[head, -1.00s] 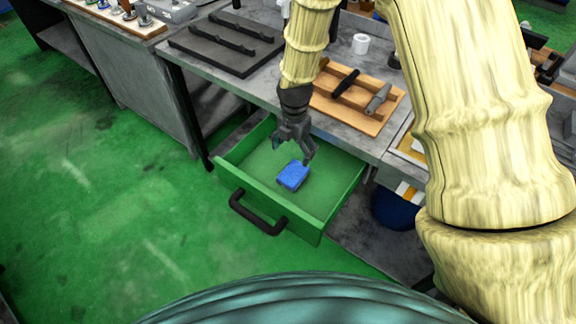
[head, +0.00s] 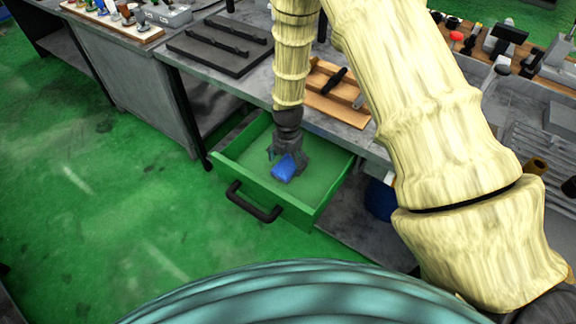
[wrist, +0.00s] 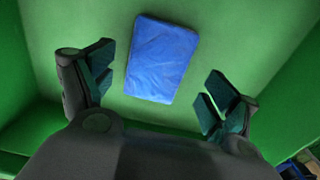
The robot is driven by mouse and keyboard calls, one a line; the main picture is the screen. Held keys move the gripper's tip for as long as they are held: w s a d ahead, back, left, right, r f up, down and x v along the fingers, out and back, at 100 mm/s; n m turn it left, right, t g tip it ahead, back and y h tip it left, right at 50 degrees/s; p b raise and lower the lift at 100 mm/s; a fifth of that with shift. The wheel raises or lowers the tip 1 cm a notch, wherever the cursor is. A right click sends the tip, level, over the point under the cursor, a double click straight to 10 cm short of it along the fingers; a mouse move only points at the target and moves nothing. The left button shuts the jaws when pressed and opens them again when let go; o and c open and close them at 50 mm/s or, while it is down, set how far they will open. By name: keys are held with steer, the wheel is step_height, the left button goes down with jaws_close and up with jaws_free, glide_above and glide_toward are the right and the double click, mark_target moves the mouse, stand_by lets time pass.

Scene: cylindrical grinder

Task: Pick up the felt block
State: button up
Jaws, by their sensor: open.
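The felt block is a blue rectangular block (head: 284,168) lying in the open green drawer (head: 232,170). In the wrist view the block (wrist: 161,59) lies flat on the drawer floor, ahead of and roughly between my two fingers. My gripper (head: 285,160) points down inside the drawer, by the block. It also shows in the wrist view (wrist: 157,98), with its fingers spread wide and nothing between the pads. The fingers appear apart from the block. In the head view the gripper partly hides the block's far side.
The drawer's black handle (head: 254,203) faces the open green floor. The grey workbench (head: 335,132) stands above the drawer's back. On it are a wooden tray (head: 318,101) with tools and a dark rack (head: 220,47). A blue bin (head: 381,200) stands right of the drawer.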

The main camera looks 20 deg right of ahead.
steer(key=shift+f, duration=0.35)
steer(key=shift+w+f, duration=0.2)
steer(key=shift+f, duration=0.35)
steer(key=shift+w+f, duration=0.2)
steer(key=shift+f, duration=0.3)
steer(key=shift+s+r, duration=0.2)
steer(key=shift+s, duration=0.05)
steer(key=shift+w+a+f, duration=0.1)
steer(key=shift+w+f, duration=0.05)
steer(key=c, duration=1)
